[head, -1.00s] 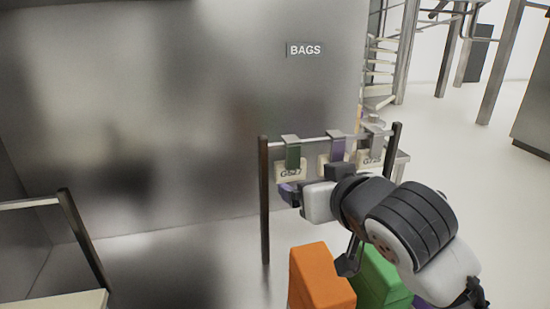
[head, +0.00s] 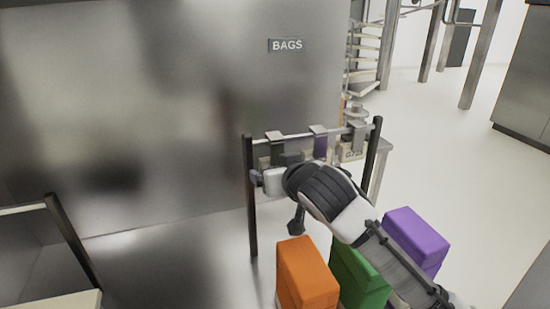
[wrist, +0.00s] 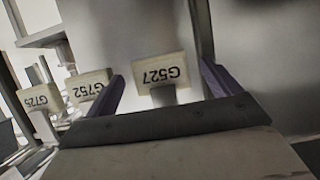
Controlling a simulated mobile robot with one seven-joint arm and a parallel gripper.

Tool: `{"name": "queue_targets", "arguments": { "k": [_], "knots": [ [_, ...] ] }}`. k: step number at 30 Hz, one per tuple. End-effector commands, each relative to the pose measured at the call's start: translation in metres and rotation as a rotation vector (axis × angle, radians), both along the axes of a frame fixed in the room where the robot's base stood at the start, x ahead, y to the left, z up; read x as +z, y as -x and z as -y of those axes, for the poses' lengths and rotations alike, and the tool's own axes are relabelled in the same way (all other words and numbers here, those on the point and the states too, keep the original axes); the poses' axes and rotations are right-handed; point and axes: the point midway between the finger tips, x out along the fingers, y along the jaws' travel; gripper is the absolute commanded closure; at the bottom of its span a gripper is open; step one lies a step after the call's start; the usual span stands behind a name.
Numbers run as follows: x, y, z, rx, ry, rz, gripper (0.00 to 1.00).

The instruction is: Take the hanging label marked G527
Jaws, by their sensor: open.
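The G527 label (wrist: 161,73) is a cream tag, seen upside down in the wrist view. It hangs between the two purple fingers of my gripper (wrist: 162,82), which is open, with a gap on each side. The G752 label (wrist: 86,90) and the G725 label (wrist: 38,98) hang to the left in the wrist view, outside the fingers.
The labels hang from a rail between a left post (head: 251,210) and a right post (head: 373,150). Orange (head: 305,272), green (head: 352,278) and purple (head: 416,236) bins stand below and beside my arm. A metal wall with a BAGS sign (head: 287,45) is behind.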

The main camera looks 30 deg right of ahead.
Motion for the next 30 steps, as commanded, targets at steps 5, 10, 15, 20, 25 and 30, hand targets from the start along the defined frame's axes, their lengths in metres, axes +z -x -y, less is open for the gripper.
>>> {"name": "queue_targets", "arguments": {
  "k": [5, 10, 15, 20, 25, 30],
  "knots": [
    [-0.0048, -0.011, 0.0029, -0.001, 0.001, 0.0, 0.11],
    [-0.0054, -0.0111, 0.0029, -0.001, 0.001, 0.0, 0.11],
    [-0.0053, -0.0109, 0.0029, -0.001, 0.001, 0.0, 0.31],
    [-0.0052, -0.0109, 0.0028, -0.001, 0.002, 0.001, 0.52],
    [-0.005, -0.0109, 0.0029, -0.001, 0.002, 0.001, 0.55],
    [-0.0035, -0.0119, 0.003, 0.0, 0.001, 0.001, 0.55]
  ]
}}
